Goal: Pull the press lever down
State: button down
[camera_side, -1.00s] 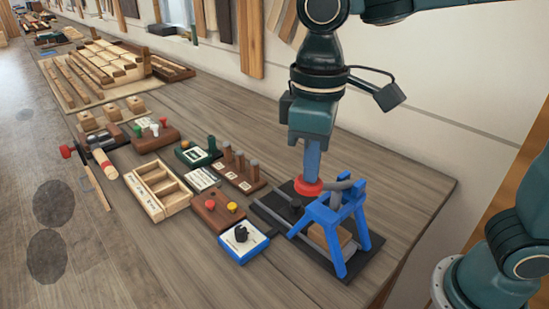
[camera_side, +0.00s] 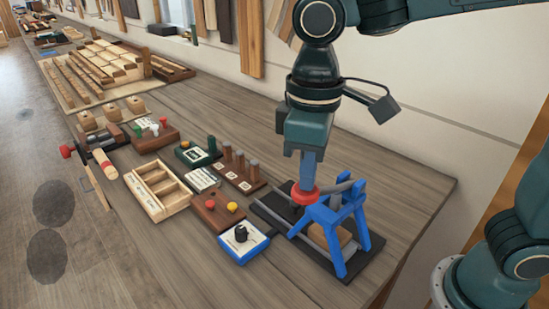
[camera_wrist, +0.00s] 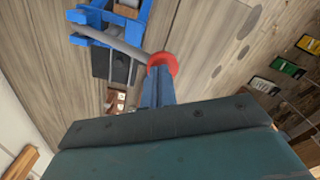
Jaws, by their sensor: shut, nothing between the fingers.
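The press has a blue frame (camera_side: 347,222) on a dark base plate at the right end of the bench. Its grey lever (camera_side: 332,188) runs left from the frame to a red knob (camera_side: 303,195). My gripper (camera_side: 307,181) is shut and empty, pointing down, with its blue fingertips at the top of the knob. Contact looks likely, but the exact touching point is hidden. In the wrist view, the red knob (camera_wrist: 164,62) is just beyond my shut fingers (camera_wrist: 157,88), with the curved grey lever (camera_wrist: 115,39) leading to the blue frame (camera_wrist: 92,20).
A blue-edged box with a black dial (camera_side: 240,240) sits left of the press. Bare bench is free behind the press.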

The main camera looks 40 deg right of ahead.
aim_at(300, 204)
jog(key=shift+s+a+f, duration=0.1)
jog(key=shift+a+f, duration=0.05)
jog(key=shift+f, duration=0.35)
jog(key=shift+a+f, duration=0.15)
jog(key=shift+f, duration=0.3)
jog(key=shift+a+f, duration=0.1)
jog(key=shift+f, duration=0.45)
jog(key=shift+a+f, duration=0.1)
jog(key=shift+f, duration=0.35)
dwell(0.5)
jog(key=shift+a+f, duration=0.1)
jog(key=shift+f, duration=1)
dwell(0.5)
jog(key=shift+r, duration=0.2)
